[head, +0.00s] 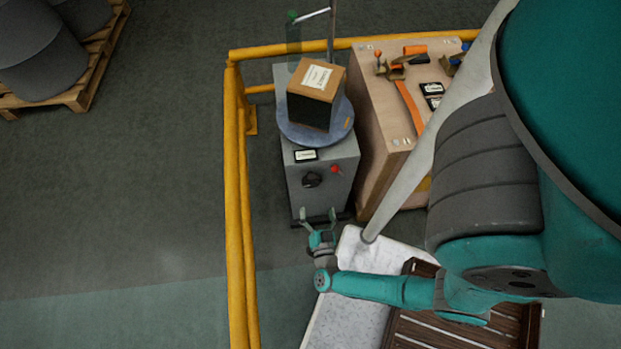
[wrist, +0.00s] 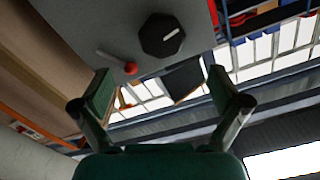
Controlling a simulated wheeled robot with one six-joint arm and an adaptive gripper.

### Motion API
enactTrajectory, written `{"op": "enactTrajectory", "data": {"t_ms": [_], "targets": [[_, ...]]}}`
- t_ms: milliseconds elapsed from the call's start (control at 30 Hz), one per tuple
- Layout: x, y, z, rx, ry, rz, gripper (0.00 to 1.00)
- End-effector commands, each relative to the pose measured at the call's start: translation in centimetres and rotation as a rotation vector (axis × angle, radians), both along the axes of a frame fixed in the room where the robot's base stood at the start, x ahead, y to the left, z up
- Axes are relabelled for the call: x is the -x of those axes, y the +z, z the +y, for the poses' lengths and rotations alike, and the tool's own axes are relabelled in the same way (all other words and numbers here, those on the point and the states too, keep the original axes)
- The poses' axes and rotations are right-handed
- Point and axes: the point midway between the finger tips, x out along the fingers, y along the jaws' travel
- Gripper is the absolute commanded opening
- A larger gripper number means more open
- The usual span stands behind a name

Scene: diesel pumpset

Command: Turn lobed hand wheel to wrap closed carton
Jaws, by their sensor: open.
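The lobed hand wheel (head: 312,180) is a black knob on the front of a grey wrapping machine (head: 325,200). In the wrist view the hand wheel (wrist: 162,35) shows a white pointer mark, above the gap between my fingers. A brown carton (head: 316,85), closed on top with a white label, sits on the machine's round blue-grey turntable (head: 345,122); its lower part looks dark. My gripper (head: 318,218) is open and empty, in front of the machine and below the hand wheel. My gripper's fingers (wrist: 160,92) are apart in the wrist view, touching nothing visible.
A red-knobbed lever (head: 336,170) is right of the hand wheel. A yellow rail (head: 235,200) runs along the left and back. A wooden crate (head: 375,130) with tools stands at right. A white-topped surface (head: 345,310) and slatted brown pallet (head: 450,330) lie below my arm.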

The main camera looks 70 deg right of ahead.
Motion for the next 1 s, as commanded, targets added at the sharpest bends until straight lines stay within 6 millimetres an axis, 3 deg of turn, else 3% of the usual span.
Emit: {"op": "enactTrajectory", "data": {"t_ms": [100,300,1000], "targets": [[-0.1,-0.1,-0.1,0.099,0.0,0.169,0.98],[-0.1,-0.1,-0.1,0.196,0.0,0.333,0.98],[-1.6,-0.1,-2.8,0.208,-0.004,0.355,0.98]]}}
